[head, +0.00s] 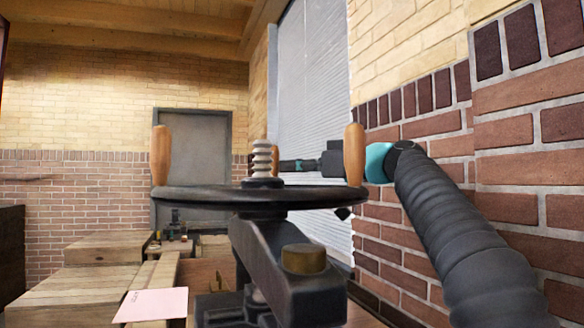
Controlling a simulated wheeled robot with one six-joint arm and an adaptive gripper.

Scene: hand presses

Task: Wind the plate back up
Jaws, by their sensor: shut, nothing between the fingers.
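The hand press (285,270) stands in the middle, close to the camera. Its black handwheel (225,194) lies level on top, with a wooden left handle (161,155) and a wooden right handle (354,155) upright on its rim. A pale threaded screw (262,160) rises through the hub. The plate cannot be made out; the lower press runs out of frame.
My arm fills the right side, beside the brick wall (525,135). Wooden boxes (85,280) and a pink paper (152,304) lie at lower left. A small dark press-like object (175,240) stands behind. A grey door (193,150) and a blind-covered window (315,90) are further back.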

